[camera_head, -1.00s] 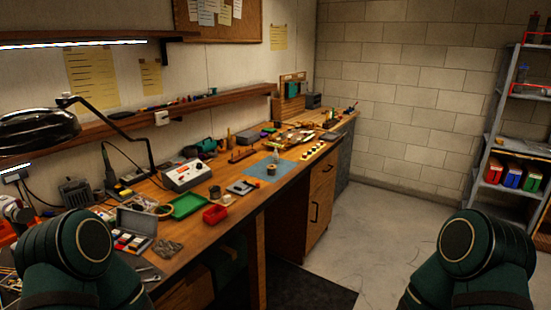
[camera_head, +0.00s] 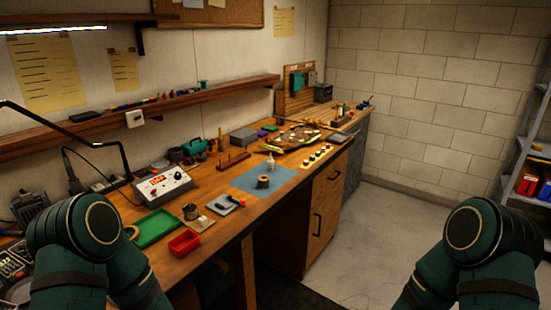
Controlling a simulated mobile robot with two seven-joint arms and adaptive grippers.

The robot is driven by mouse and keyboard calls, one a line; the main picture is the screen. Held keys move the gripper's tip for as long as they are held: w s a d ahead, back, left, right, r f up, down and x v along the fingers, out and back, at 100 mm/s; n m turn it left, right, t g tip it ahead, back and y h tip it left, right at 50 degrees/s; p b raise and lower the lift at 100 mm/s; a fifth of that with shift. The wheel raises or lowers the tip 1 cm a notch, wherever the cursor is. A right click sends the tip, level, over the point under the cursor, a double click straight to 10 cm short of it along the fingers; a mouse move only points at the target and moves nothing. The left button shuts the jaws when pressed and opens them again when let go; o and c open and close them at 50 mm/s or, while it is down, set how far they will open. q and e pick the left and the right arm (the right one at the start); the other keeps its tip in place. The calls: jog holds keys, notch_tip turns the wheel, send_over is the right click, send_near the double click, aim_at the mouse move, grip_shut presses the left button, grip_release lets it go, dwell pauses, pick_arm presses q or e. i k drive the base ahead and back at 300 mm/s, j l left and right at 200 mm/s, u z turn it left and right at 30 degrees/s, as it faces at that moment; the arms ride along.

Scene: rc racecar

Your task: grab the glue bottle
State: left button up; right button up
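A small white bottle (camera_head: 270,161), which looks like the glue bottle, stands upright on the blue mat (camera_head: 248,180) on the workbench. A dark roll (camera_head: 263,182) sits on the mat just in front of it. The bottle is small in the view and its label cannot be read. My two green arms show at the lower left and lower right corners. Neither gripper is in view. Nothing of mine is near the bottle.
A red tray (camera_head: 185,243), a green tray (camera_head: 156,229) and a soldering station (camera_head: 163,187) lie on the bench left of the mat. A wooden shelf (camera_head: 170,108) runs along the wall above. Drawers (camera_head: 322,207) front the bench. Floor (camera_head: 385,230) to the right is clear.

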aim_at(270, 161)
jog(key=i+l, duration=0.45)
jog(key=i, duration=0.25)
jog(key=i+l+u, duration=0.1)
jog(key=i+l, duration=0.4)
jog(key=i, duration=0.2)
jog(key=i+l, duration=0.5)
jog(key=i, duration=0.2)
jog(key=u, duration=0.05)
